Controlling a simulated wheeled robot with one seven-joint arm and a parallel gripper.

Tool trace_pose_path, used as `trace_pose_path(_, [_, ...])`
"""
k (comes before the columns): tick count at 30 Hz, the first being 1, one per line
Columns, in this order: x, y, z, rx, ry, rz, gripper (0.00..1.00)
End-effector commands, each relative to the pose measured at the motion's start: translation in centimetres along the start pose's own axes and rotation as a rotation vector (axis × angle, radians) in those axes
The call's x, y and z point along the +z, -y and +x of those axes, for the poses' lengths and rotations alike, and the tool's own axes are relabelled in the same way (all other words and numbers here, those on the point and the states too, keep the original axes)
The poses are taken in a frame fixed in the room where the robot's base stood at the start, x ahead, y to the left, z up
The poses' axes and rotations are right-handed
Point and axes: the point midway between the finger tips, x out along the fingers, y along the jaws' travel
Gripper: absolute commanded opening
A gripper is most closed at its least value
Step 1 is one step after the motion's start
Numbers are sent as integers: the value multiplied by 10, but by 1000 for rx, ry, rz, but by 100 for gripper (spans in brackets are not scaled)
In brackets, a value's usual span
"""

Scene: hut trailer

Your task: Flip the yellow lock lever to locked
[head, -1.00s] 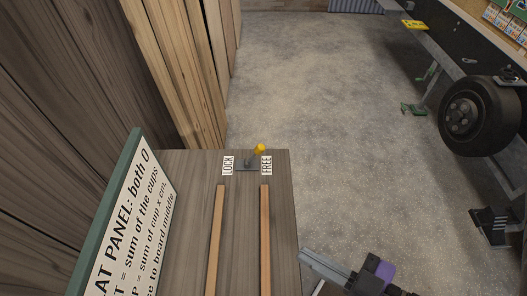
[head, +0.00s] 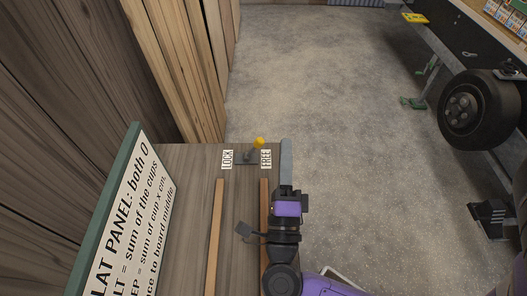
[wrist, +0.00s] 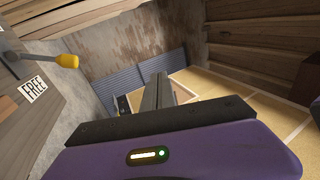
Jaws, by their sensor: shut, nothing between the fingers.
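The lock lever with its yellow knob (head: 258,142) stands on a dark base plate at the far end of the wooden bench. It leans right, toward the FREE label (head: 266,158) and away from the LOCK label (head: 227,159). In the wrist view the yellow knob (wrist: 67,61) shows at the upper left, with the FREE label (wrist: 33,88) below it. My gripper (head: 286,148) is at the bench's right edge, just right of the knob and apart from it. Its fingers (wrist: 158,92) are together and empty.
Two wooden rails (head: 215,235) run along the bench. A green-framed text panel (head: 130,215) stands at its left side. Timber boards (head: 185,70) lean behind on the left. Open floor (head: 330,90) lies to the right, with a trailer wheel (head: 478,108) beyond.

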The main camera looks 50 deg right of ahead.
Motion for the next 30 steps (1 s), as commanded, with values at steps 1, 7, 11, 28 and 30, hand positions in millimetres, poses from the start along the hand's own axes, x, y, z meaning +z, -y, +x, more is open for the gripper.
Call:
trace_pose_path(1, [10,-13,5,52,-81,81,0])
trace_pose_path(7, [43,-68,-4,296,-366,282,0])
trace_pose_path(11, [66,-87,-20,422,-485,338,0])
trace_pose_path(28, [84,-99,-35,522,-571,359,0])
trace_pose_path(30, [82,-100,-33,521,-572,358,0])
